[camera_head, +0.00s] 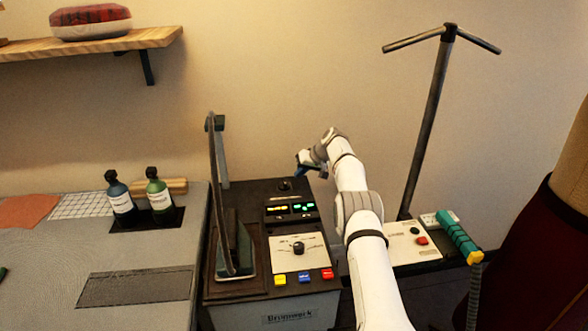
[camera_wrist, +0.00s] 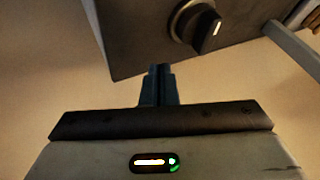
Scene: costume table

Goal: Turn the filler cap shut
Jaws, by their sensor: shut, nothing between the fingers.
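The filler cap looks to be the round dark knob (camera_head: 285,185) at the back of the black machine top. In the wrist view a dark round cap (camera_wrist: 195,24) with a pale rim and a white pointer mark sits on a dark panel. My gripper (camera_wrist: 158,70) is shut with nothing between its fingers. Its tips are below and left of the cap in that view, apart from it, close to the panel's lower edge. In the head view my gripper (camera_head: 300,168) is above and behind the machine, just right of the cap. My wrist partly hides the gripper there.
The machine's front has a dial (camera_head: 298,248) and yellow, blue and red buttons. Two bottles (camera_head: 140,198) stand on the grey table. A pole (camera_head: 428,120) and a pale button panel (camera_head: 408,240) are on the right.

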